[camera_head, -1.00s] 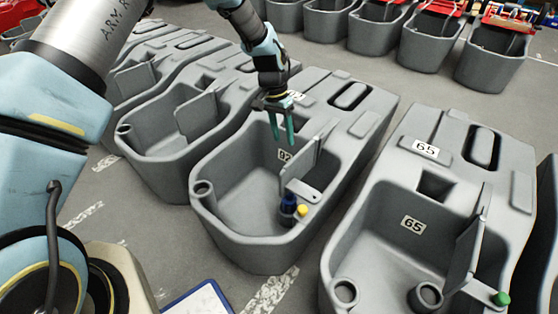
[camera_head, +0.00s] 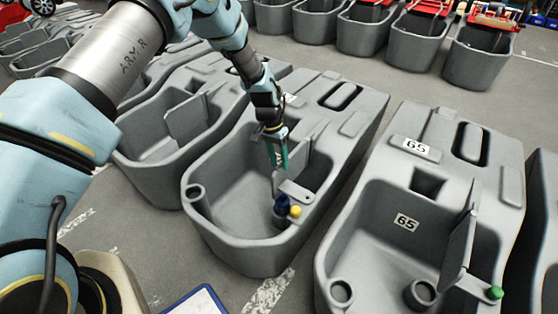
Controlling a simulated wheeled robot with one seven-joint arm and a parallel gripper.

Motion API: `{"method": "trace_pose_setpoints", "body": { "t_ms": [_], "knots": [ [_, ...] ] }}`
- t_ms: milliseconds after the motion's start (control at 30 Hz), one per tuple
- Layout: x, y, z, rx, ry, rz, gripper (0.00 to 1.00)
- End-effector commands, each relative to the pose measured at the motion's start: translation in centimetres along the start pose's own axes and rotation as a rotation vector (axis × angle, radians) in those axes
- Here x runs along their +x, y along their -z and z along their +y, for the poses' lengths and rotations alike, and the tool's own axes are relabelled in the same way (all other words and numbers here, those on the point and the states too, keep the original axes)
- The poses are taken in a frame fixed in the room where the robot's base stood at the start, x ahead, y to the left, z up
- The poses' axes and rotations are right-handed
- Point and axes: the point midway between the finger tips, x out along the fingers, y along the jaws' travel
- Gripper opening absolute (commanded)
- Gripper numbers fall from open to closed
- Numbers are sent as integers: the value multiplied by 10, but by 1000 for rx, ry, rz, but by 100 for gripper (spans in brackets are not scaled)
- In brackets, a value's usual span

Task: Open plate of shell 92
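The middle grey shell (camera_head: 225,255) is open at the front; its number labels are mostly hidden behind my gripper now, though an earlier frame shows a 92-like label. Its grey plate (camera_head: 304,152) stands upright inside the cavity, partly covered by my gripper. My gripper (camera_head: 278,168) points down into the cavity, just left of the plate.
Shell 65 (camera_head: 345,215) stands close on the right, with a raised plate (camera_head: 462,235) and a green knob (camera_head: 494,293). Another grey shell (camera_head: 150,180) is close on the left. More tanks line the back.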

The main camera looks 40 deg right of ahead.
Motion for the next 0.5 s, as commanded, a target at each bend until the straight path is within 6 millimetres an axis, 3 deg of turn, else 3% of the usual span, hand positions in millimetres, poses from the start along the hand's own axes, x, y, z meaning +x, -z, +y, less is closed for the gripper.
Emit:
{"method": "trace_pose_setpoints", "body": {
  "t_ms": [33,367,500],
  "knots": [
    [0,0,0,0,0,0,38],
    [0,0,0,0,0,0,1],
    [0,0,0,0,0,0,0]
  ]
}}
